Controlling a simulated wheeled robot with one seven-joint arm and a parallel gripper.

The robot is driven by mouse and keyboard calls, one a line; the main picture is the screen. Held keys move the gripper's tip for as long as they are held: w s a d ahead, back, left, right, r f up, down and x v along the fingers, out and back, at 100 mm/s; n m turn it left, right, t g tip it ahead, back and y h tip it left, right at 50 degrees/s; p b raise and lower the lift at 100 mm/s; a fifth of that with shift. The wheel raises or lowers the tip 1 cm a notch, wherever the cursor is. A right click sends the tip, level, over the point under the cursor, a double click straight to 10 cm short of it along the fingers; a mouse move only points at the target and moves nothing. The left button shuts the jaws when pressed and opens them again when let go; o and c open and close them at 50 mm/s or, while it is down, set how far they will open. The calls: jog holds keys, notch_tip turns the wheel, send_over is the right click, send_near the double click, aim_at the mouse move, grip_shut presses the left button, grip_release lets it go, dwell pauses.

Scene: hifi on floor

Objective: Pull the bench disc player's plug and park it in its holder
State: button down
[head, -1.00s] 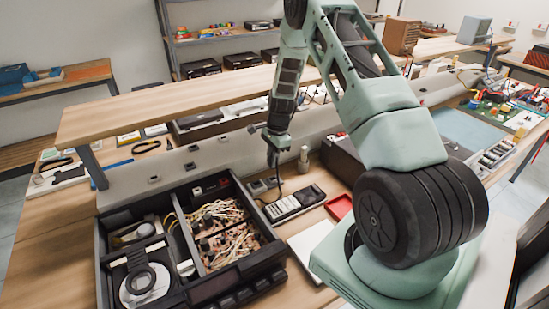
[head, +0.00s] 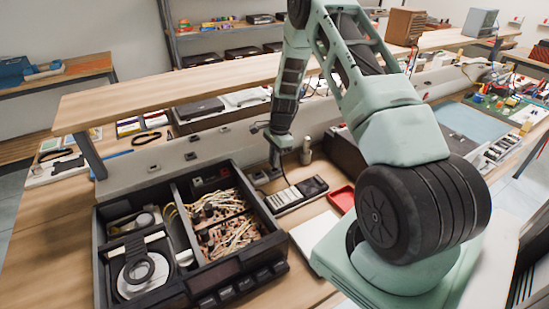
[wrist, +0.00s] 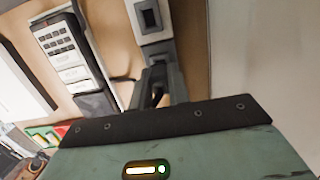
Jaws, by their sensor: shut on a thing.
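The bench disc player (head: 237,268) stands open on the bench at the left in the head view, its disc and wiring exposed. My gripper (head: 276,162) is just beyond its back right corner, pointing down, low over a small grey socket block (head: 258,178). In the wrist view my gripper (wrist: 158,88) is shut on a small dark thing, apparently the plug, mostly hidden between the fingers. A grey block with a dark opening (wrist: 150,16) lies just beyond the fingertips. I cannot tell whether the plug is seated or clear, nor which opening is the holder.
A grey-and-black remote-like device (head: 297,194) lies right of the player; it also shows in the wrist view (wrist: 68,55). A small bottle (head: 306,152) stands behind it, a red tray (head: 342,197) to its right. A raised wooden shelf (head: 180,88) runs behind.

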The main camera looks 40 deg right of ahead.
jog(key=shift+f+b, duration=0.65)
jog(key=shift+f, duration=0.35)
dwell(1.2)
dwell(0.4)
jog(key=c, duration=1.3)
grip_release()
jog(key=shift+o, duration=0.2)
